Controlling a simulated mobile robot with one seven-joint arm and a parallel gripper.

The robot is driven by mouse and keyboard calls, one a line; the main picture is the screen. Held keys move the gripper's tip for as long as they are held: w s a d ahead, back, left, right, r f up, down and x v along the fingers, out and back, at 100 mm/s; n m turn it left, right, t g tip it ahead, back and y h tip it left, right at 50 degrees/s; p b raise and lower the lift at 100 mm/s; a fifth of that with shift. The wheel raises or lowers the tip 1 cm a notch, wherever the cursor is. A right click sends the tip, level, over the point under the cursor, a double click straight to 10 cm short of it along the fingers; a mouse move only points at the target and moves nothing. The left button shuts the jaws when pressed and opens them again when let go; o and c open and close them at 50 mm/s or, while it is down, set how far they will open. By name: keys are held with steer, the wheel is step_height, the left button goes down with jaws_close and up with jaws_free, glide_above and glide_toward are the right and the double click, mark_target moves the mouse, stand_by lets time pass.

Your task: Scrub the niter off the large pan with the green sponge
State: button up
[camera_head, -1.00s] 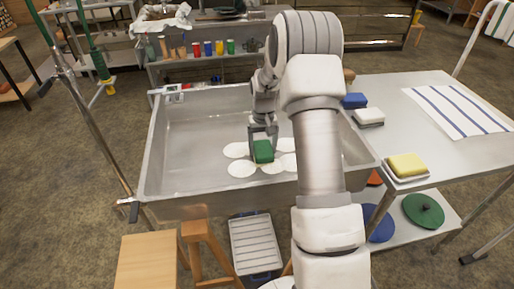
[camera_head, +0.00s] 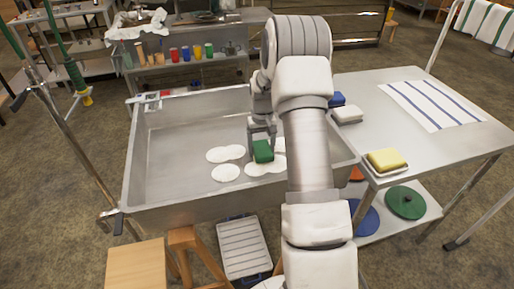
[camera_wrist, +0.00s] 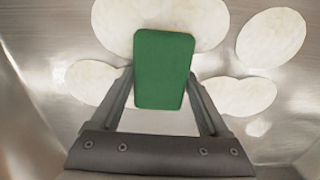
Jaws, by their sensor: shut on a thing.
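The large pan (camera_head: 160,165) is a wide, shallow metal basin in the middle of the head view. Several pale, round niter patches (camera_head: 226,173) lie on its floor. They also show in the wrist view (camera_wrist: 270,38) as off-white discs. My gripper (camera_head: 263,140) is inside the pan, pointing down, and is shut on the green sponge (camera_head: 263,152). In the wrist view the green sponge (camera_wrist: 163,70) sits between the two fingers, over or beside the patches. I cannot tell whether it touches the pan floor. My arm hides the pan's right part.
Wooden stools (camera_head: 137,268) stand in front of the pan. Coloured cups (camera_head: 185,53) stand on a shelf behind.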

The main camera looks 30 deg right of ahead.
steer(key=shift+s+d, duration=0.2)
steer(key=shift+d, duration=0.4)
steer(key=shift+s+d, duration=0.15)
steer(key=shift+d, duration=0.45)
steer(key=shift+d+r+p, duration=0.1)
steer(key=shift+p, duration=0.25)
